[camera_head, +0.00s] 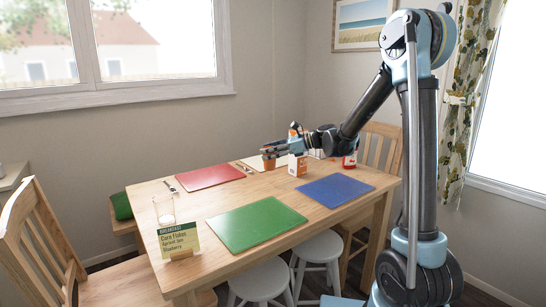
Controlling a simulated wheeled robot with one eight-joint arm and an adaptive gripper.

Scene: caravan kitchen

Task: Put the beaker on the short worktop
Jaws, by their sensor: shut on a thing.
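My gripper (268,151) is over the far part of the wooden table, at the end of my arm reaching in from the right. It is shut on a small orange-brown cup, which looks like the beaker (269,163). I cannot tell whether the cup's base touches the table. A narrow pale surface (14,174) at the far left edge may be the short worktop; most of it is out of view.
The table (190,269) holds red (209,177), green (256,223) and blue (335,190) mats. A clear glass (164,209) and menu card (179,240) stand front left. An orange-and-white box (298,165) is close by my gripper. Chairs and white stools (262,280) surround the table.

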